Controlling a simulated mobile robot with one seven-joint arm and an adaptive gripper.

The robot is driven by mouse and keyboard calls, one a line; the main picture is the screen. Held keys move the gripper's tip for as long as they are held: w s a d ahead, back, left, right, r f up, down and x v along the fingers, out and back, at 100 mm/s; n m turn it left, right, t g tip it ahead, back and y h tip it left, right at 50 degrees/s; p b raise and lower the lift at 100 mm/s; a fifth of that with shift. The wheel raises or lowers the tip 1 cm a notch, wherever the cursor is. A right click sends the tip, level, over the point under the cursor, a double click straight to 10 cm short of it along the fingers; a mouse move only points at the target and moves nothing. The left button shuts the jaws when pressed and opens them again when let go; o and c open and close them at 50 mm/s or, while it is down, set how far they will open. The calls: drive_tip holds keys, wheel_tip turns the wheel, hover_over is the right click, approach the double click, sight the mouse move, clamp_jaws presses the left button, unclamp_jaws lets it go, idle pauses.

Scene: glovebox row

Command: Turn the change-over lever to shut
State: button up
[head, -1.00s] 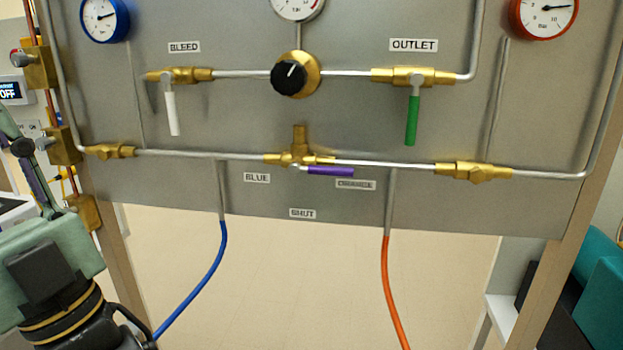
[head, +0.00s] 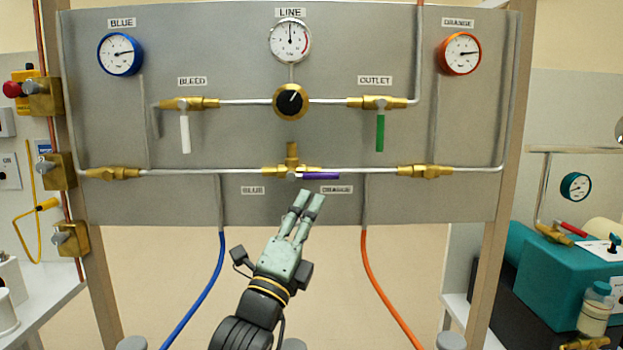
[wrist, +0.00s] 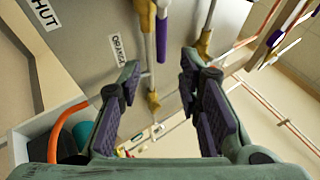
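The change-over lever has a purple handle (head: 320,176) on a brass valve (head: 292,158) at the middle of the lower pipe. The handle lies level and points right, just above the ORANGE label (head: 336,190). In the wrist view the purple handle (wrist: 162,40) runs beside the ORANGE label (wrist: 117,47), beyond the fingers. My gripper (head: 309,197) is just below the handle, fingers pointing up at it. The wrist view shows the fingers (wrist: 158,76) apart with nothing between them. The SHUT label (wrist: 44,12) is partly cut off in the wrist view; my gripper hides it in the head view.
The white BLEED lever (head: 185,133) and green OUTLET lever (head: 380,132) hang down above the lower pipe. A blue hose (head: 207,285) and an orange hose (head: 378,283) hang either side of my arm. The space below the panel is open.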

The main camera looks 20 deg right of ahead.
sight(324, 179)
drive_tip(key=p+x, duration=0.4)
drive_tip(key=x, duration=0.5)
drive_tip(key=shift+w+d+r, duration=0.2)
drive_tip(key=shift+w+r, duration=0.05)
drive_tip(key=shift+r, duration=0.05)
drive_tip(key=shift+c, duration=0.4)
clamp_jaws()
